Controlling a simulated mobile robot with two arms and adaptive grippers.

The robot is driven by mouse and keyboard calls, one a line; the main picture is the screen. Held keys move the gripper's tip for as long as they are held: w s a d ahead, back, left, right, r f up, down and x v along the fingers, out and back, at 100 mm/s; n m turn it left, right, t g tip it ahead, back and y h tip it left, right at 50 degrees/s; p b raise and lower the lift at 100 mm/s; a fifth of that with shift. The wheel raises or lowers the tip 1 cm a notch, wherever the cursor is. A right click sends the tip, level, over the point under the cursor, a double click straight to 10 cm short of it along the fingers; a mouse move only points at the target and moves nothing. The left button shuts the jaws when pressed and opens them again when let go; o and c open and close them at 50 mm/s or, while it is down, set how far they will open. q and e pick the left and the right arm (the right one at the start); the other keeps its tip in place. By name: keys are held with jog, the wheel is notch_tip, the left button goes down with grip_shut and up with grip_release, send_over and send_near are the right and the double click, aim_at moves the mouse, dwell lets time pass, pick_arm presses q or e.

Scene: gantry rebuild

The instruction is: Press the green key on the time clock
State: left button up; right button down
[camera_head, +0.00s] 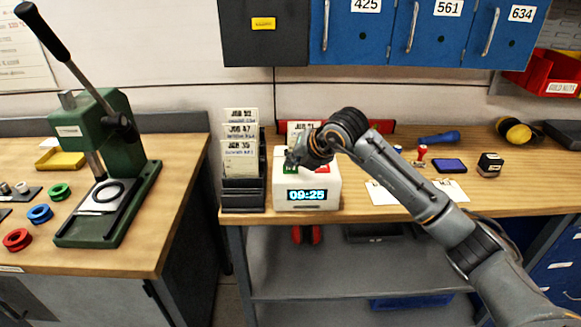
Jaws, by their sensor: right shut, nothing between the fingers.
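The time clock (306,206) is a white box near the front edge of the right-hand bench, with a lit display reading 09:25. The green key (290,169) shows in part on its upper left, just below my right gripper (293,162). My right arm comes in from the lower right, and its gripper is shut and empty over the top of the clock. The gripper hides part of the clock's top, and I cannot tell whether the fingertips touch the key. My left gripper is not in view.
A card rack (243,196) stands close left of the clock. Stamps, an ink pad (449,165) and papers lie to the right. A green press (104,190) stands on the left bench (165,165). Blue lockers (447,40) hang above. A gap separates the benches.

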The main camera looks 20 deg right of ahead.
aim_at(293, 169)
jog(key=shift+r, duration=0.7)
jog(key=shift+r+p, duration=1.55)
jog(key=shift+r, duration=0.95)
